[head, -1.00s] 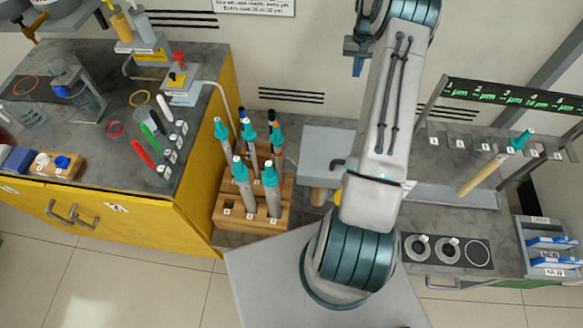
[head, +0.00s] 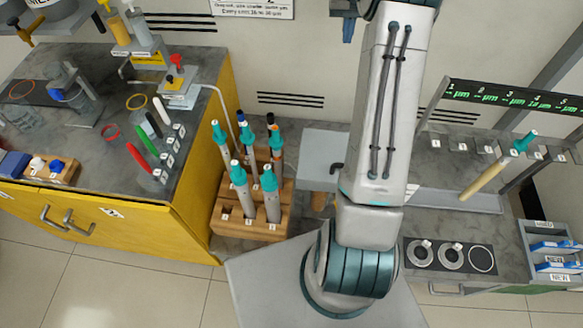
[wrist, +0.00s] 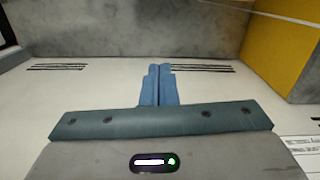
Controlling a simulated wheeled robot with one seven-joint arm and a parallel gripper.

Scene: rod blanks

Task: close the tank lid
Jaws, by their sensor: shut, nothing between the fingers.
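No tank is clearly recognisable. A flat grey panel (head: 322,150) with a dark handle-like piece at its right edge stands left of my arm in the head view. It may be the tank lid, but my arm hides its right side and I cannot tell its angle. A brownish cylinder (head: 320,200) shows just below it. My gripper (wrist: 158,85) is shut and empty, its two blue fingers together in front of the pale wall in the wrist view. In the head view only a bit of blue finger (head: 348,30) shows at the top edge, apart from the panel.
A wooden rack (head: 250,225) of teal-topped pipettes stands left of my arm. A yellow cabinet (head: 190,215) with a cluttered grey top is farther left. At right are a numbered rack with a green-lit display (head: 510,97), a black panel with round rings (head: 450,253) and labelled trays (head: 550,255).

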